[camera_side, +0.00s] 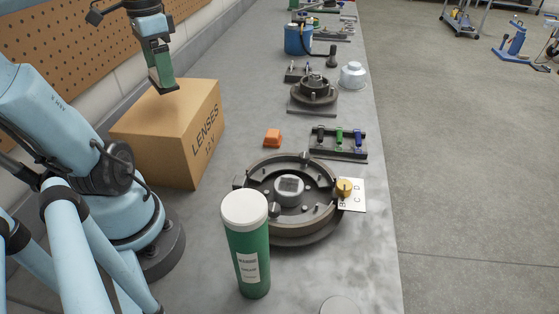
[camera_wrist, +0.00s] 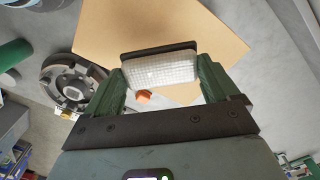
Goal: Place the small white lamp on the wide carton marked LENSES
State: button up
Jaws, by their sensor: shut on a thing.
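The small white lamp (camera_wrist: 162,69), with a ribbed clear-white face and a dark back edge, is held between the two green fingers of my gripper (camera_wrist: 160,80) in the wrist view. The wide carton marked LENSES (camera_side: 165,132) stands at the left of the bench in the side view, its top closed. My gripper (camera_side: 163,82) is over the carton's top, fingers pointing down. The fingers hide the lamp in the side view. The carton top (camera_wrist: 120,28) shows behind the lamp in the wrist view. I cannot tell how large the gap beneath the lamp is.
An orange block (camera_side: 272,137) and a round brake assembly (camera_side: 270,205) lie right of the carton. A green canister with a white lid (camera_side: 247,245) stands in front. A rack with coloured levers (camera_side: 338,146) lies farther right. A pegboard wall (camera_side: 60,50) rises behind the carton.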

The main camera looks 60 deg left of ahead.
jog(key=shift+f, duration=2)
jog(key=shift+f, duration=0.15)
jog(key=o, duration=0.8)
